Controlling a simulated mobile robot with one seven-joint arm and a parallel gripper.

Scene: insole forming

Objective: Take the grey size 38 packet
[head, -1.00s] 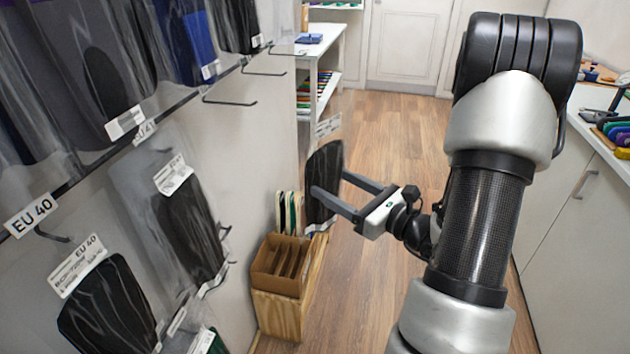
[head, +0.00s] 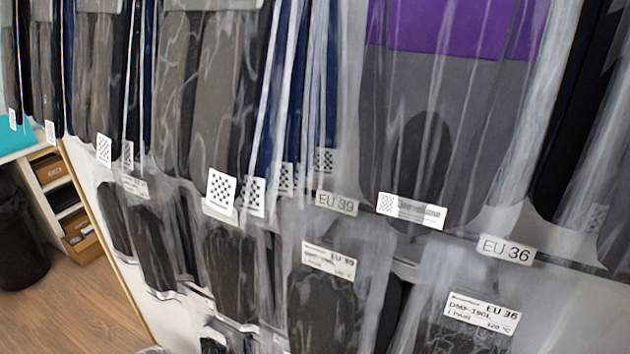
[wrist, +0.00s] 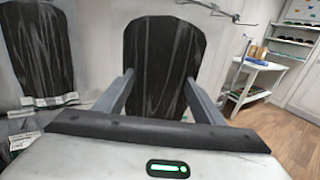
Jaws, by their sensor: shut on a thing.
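My gripper (wrist: 158,82) shows only in the wrist view. Its two fingers are shut on a dark packet (wrist: 165,50), a charcoal insole shape with faint streaks, upright in front of the fingers. Its size label is not visible there. In the head view, grey-black insole packets hang in clear bags on the wall rack; I can read an EU 39 packet (head: 326,300) and an EU 36 packet (head: 470,330). No label reading 38 is legible; a rail tag (head: 132,185) further left is too blurred to read.
Larger grey sheets (head: 225,90) and a purple-topped sheet (head: 440,110) hang above the packets. A shelf unit (head: 55,200) stands at the far left by open wooden floor. In the wrist view, another packet (wrist: 38,50) hangs at left and a white table (wrist: 255,75) stands at right.

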